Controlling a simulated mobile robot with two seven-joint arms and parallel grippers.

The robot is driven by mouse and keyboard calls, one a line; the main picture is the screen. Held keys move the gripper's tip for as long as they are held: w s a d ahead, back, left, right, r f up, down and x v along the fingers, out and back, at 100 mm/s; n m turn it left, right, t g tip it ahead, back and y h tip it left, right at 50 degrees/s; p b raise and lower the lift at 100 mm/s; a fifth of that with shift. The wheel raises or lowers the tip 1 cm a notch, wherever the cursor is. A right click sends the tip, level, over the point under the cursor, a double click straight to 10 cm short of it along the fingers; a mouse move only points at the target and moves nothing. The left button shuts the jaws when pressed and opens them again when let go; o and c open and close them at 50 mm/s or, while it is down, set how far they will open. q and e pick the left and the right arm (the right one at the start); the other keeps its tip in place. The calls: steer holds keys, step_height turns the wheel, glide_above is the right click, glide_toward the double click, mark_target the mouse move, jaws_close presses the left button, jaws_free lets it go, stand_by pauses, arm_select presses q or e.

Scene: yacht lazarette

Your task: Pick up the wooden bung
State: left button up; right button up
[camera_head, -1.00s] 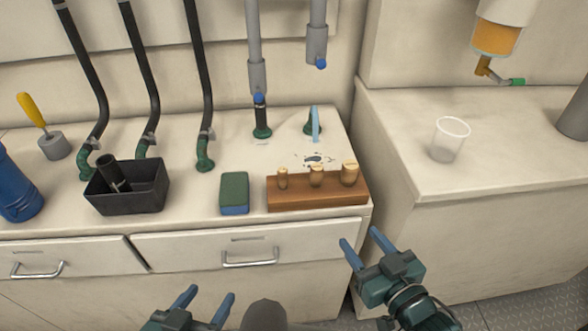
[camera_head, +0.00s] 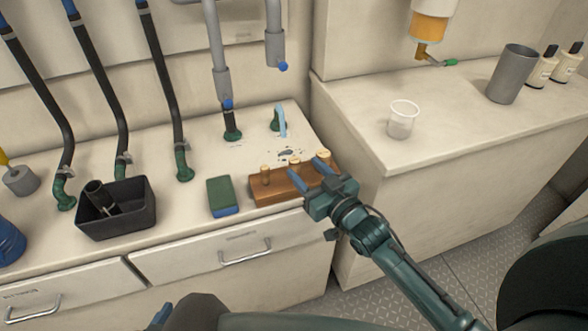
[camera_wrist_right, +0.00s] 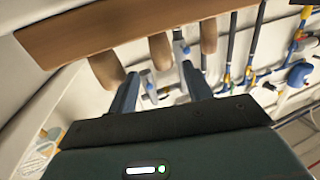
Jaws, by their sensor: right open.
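Three wooden bungs of different sizes stand in a brown wooden rack (camera_head: 262,196) at the front right of the counter: a small left bung (camera_head: 265,175), a middle bung (camera_head: 294,163) and a large right bung (camera_head: 324,155). My right gripper (camera_head: 307,171) is open and empty at the rack's right half, its fingers pointing toward the middle and right bungs. In the right wrist view the rack (camera_wrist_right: 130,22) lies across the top and the middle bung (camera_wrist_right: 160,52) appears between the two fingers, without visible grip. Of my left gripper only a blue fingertip (camera_head: 161,314) shows.
A green and blue sponge (camera_head: 222,195) lies left of the rack, then a black bin (camera_head: 117,210). Hoses and pipes rise behind. A clear cup (camera_head: 402,120) and a grey cylinder (camera_head: 511,75) stand on the right counter. Drawer handles stick out in front.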

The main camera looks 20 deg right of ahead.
mark_target(291, 159)
steer(key=x, duration=0.6)
steer(key=shift+w+a+f, duration=0.15)
steer(key=shift+w+a, duration=0.1)
steer(key=shift+a, duration=0.15)
steer(key=c, duration=1)
